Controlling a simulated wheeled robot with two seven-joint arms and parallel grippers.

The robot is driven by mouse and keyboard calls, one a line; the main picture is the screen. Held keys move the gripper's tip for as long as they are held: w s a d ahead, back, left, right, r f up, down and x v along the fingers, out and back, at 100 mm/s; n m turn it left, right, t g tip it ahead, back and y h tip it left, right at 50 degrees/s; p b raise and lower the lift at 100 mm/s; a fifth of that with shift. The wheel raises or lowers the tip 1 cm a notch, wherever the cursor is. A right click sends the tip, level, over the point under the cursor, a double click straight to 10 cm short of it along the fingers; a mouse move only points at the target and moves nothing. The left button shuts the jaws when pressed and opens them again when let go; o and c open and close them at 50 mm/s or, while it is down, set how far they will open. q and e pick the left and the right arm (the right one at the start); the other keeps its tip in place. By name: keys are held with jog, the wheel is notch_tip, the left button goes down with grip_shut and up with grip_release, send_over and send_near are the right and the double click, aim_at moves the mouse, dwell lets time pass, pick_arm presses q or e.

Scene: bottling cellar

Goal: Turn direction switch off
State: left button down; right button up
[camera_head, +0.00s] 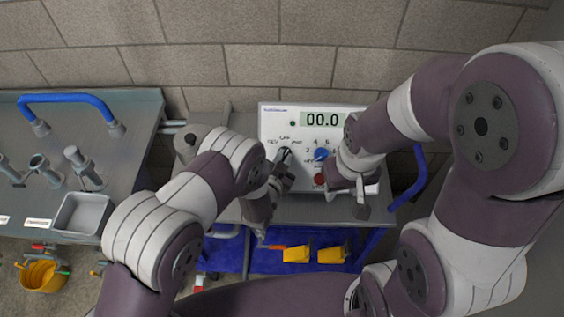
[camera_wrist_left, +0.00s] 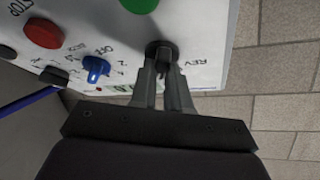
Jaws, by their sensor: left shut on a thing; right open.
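The direction switch is a small black knob (camera_head: 285,152) on the white control panel (camera_head: 268,122), under the letters REV, OFF and FWD. It also shows in the left wrist view (camera_wrist_left: 161,48), near the REV label. My left gripper (camera_head: 281,170) is shut on it, with one finger on each side of the knob in the left wrist view (camera_wrist_left: 164,72). The fingers partly hide the knob, and I cannot tell its exact pointing. My right gripper (camera_head: 350,195) is open and empty in front of the panel's lower right part.
A blue dial (camera_head: 321,154) and a red button (camera_head: 320,180) sit right of the switch. A green button (camera_wrist_left: 139,3) is close to it in the left wrist view. The panel's display (camera_head: 323,121) reads 00.0. Yellow bins (camera_head: 297,254) are below.

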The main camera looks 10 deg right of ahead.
pick_arm(q)
jog(key=n+b, duration=0.1)
jog(key=n+y+b, duration=0.1)
jog(key=n+t, duration=0.1)
jog(key=n, duration=0.1)
jog(key=shift+s+d+f+b, duration=0.15)
jog(key=shift+f+b, duration=0.1)
jog(key=shift+b, duration=0.15)
jog(key=shift+d+r+n+t+y+b, duration=0.1)
jog(key=shift+n+t+y+b, duration=0.2)
jog(key=shift+n+y+b, duration=1)
jog(key=shift+r+n+p, duration=0.1)
jog(key=shift+n+p, duration=0.25)
jog(key=shift+n, duration=0.15)
jog(key=c, duration=1.1)
grip_release()
